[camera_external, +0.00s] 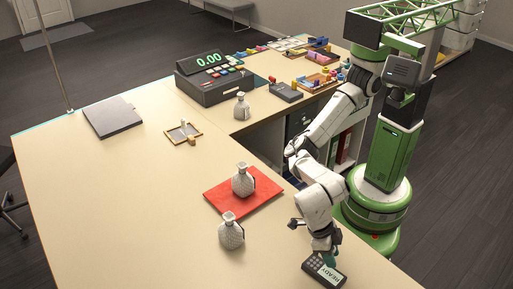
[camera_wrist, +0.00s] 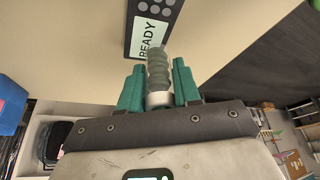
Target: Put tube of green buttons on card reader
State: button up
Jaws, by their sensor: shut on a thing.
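The card reader (camera_external: 329,274) is a dark slab with a pale READY screen and a keypad. It lies at the near right edge of the cream counter. It also shows at the top of the wrist view (camera_wrist: 151,32). My gripper (camera_wrist: 158,82) has teal fingers and is shut on the tube of green buttons (camera_wrist: 158,72), a ribbed grey-green stack with a pale end. In the wrist view the tube's far end overlaps the reader's READY screen edge. In the external view my gripper (camera_external: 327,257) is right at the reader. I cannot tell whether the tube touches it.
A white vase (camera_external: 243,181) stands on a red mat (camera_external: 222,204), with another vase (camera_external: 231,233) in front. A third vase (camera_external: 242,107) stands by the cash register (camera_external: 213,82). A small tray (camera_external: 172,139) and a grey laptop-like slab (camera_external: 112,118) lie left. The near counter is clear.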

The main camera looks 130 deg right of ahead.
jog(key=shift+w+a+f, duration=0.1)
jog(key=shift+w+f, duration=0.25)
jog(key=shift+f, duration=0.1)
jog(key=shift+f+p, duration=0.35)
jog(key=shift+f, duration=1.1)
jog(key=shift+f, duration=0.2)
jog(key=o, duration=1)
jog(key=shift+o, duration=0.2)
jog(key=shift+r, duration=0.1)
jog(key=b+v, duration=0.1)
jog(key=v, duration=1.1)
